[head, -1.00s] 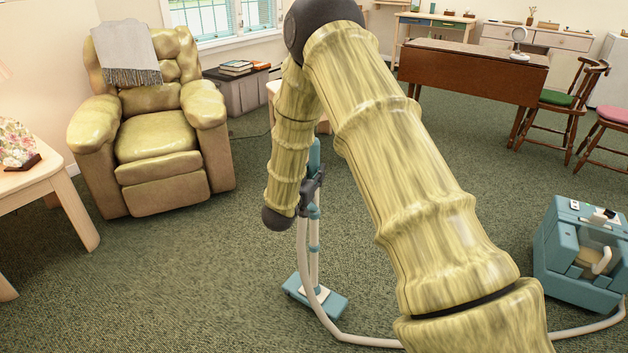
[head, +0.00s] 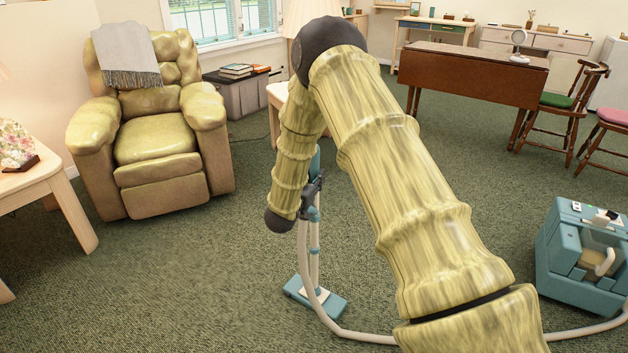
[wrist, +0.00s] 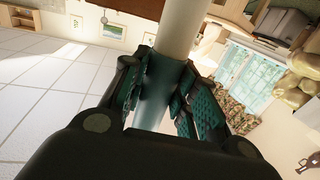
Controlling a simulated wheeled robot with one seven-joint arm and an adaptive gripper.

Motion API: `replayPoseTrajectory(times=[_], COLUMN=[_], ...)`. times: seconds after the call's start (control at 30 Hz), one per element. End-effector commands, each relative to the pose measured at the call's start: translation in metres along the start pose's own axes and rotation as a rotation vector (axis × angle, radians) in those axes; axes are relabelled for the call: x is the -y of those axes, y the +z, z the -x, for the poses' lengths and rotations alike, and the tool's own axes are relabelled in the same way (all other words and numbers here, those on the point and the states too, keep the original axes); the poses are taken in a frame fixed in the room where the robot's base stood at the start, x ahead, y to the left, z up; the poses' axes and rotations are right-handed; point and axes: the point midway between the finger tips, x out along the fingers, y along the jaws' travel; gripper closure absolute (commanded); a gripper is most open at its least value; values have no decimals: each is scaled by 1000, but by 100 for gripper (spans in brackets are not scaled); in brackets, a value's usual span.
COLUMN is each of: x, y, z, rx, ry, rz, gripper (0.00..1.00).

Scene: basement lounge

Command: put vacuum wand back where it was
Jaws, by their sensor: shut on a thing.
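The vacuum wand (head: 314,252) stands roughly upright on the carpet, with a flat teal floor head (head: 318,299) at its foot and a teal upper end. A pale hose curves from it along the floor to the teal vacuum body (head: 585,262) at the right. My gripper (head: 311,196) is at the upper part of the wand, partly hidden by my arm. In the wrist view, the fingers (wrist: 168,95) close around the wand's tube, which is teal near the palm and pale beyond.
A tan recliner (head: 157,150) with a grey throw stands at the left, beside a wooden side table (head: 50,185). A brown drop-leaf table (head: 470,78) and chairs are at the back right. Open green carpet (head: 180,270) lies around the wand.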

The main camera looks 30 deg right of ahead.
Motion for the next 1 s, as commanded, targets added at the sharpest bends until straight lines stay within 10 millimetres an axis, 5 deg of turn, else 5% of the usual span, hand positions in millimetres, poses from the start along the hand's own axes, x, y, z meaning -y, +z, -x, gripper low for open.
replayPoseTrajectory(times=[0.33,0.37,0.47,0.83,1.0], x=[1,0,0,0,1], y=[0,1,1,-1,-2], z=[0,0,0,1,20], rx=[-3,0,0,0,2], ry=[-1,-1,-1,-1,-3], rz=[-1,0,0,-1,2], gripper=[100,66,49,49,49])
